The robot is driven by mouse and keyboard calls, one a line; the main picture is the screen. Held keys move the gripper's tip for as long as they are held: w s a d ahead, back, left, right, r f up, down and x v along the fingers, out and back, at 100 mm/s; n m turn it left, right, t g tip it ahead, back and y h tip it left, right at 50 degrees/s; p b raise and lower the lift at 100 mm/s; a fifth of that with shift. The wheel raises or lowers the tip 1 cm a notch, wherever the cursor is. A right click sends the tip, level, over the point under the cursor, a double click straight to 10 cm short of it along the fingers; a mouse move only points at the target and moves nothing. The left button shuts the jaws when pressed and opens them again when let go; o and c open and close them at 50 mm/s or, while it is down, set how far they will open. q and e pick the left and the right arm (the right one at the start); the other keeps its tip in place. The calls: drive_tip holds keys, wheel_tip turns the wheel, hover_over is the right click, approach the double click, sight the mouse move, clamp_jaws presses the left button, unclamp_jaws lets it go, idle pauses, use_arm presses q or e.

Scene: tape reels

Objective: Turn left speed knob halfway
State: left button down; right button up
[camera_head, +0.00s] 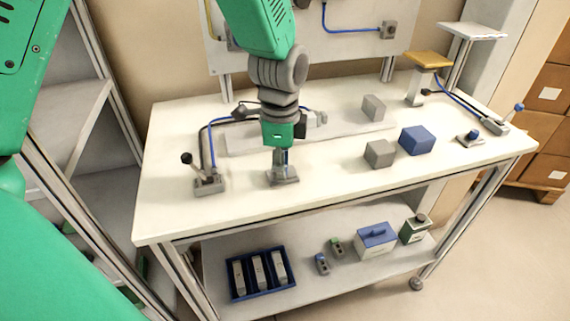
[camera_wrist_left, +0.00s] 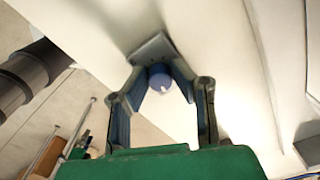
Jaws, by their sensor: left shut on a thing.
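The left speed knob has a grey base plate (camera_head: 284,177) near the front edge of the white table, left of its middle. My left gripper (camera_head: 282,160) points straight down over this base and hides most of the knob in the head view. In the left wrist view the round blue-grey knob (camera_wrist_left: 160,82) sits between the fingertips of my left gripper (camera_wrist_left: 160,90), with its grey base (camera_wrist_left: 152,48) beyond. The left gripper is shut on the knob. How far the knob is turned cannot be told. My right gripper is not in view.
A lever with a black ball (camera_head: 208,183) stands left of the gripper. Two grey blocks (camera_head: 379,153) (camera_head: 373,107) and a blue block (camera_head: 417,139) lie to the right. Another knob (camera_head: 470,137) and a blue-tipped lever (camera_head: 497,126) are at the right. The table's front middle is clear.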

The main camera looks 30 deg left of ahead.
use_arm(q)
drive_tip(key=shift+f, duration=0.1)
idle(0.8)
drive_tip(key=c, duration=1.4)
unclamp_jaws()
wheel_tip(320, 180, up, 12)
drive_tip(key=shift+w, duration=0.15)
